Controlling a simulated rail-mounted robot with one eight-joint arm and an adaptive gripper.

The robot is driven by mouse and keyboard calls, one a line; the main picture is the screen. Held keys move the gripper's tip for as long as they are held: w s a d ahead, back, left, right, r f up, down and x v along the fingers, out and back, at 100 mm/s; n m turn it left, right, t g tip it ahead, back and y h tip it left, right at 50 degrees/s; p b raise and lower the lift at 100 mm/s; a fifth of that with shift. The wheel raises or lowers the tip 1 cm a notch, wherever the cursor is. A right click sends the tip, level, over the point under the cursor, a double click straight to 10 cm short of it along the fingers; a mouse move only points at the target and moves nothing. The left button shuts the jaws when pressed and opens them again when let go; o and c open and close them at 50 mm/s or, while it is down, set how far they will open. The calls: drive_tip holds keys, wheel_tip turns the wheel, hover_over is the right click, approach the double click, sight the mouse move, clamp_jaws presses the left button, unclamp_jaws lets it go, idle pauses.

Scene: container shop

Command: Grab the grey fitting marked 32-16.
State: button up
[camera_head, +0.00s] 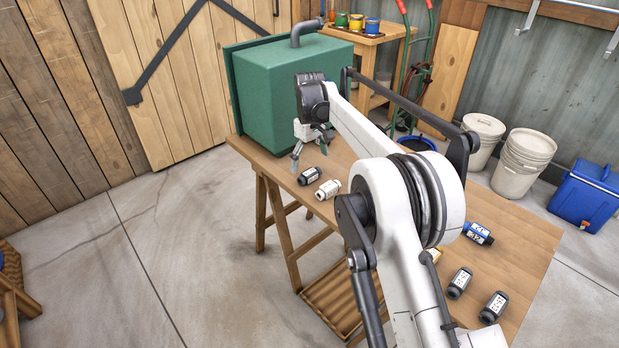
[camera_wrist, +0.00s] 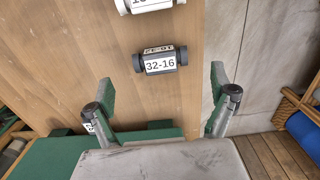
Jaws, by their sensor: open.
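The grey fitting marked 32-16 (camera_wrist: 160,63) lies on its side on the wooden table, its white label facing up in the wrist view. It also shows as a small dark fitting (camera_head: 309,176) near the table's left edge in the head view. My gripper (camera_head: 312,158) is open and empty above the table, close to this fitting. In the wrist view the spread fingers of my gripper (camera_wrist: 161,78) frame the space just below the fitting, with no visible contact.
A white fitting (camera_head: 327,190) lies close beside the grey one. A green box (camera_head: 285,95) stands right behind my gripper on the table (camera_head: 520,245). A blue-ended fitting (camera_head: 478,233) and dark labelled fittings (camera_head: 459,283) (camera_head: 493,307) lie at the table's right end.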

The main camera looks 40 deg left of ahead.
sight(310, 172)
drive_tip(key=shift+f, duration=3.1)
drive_tip(key=c, duration=1.2)
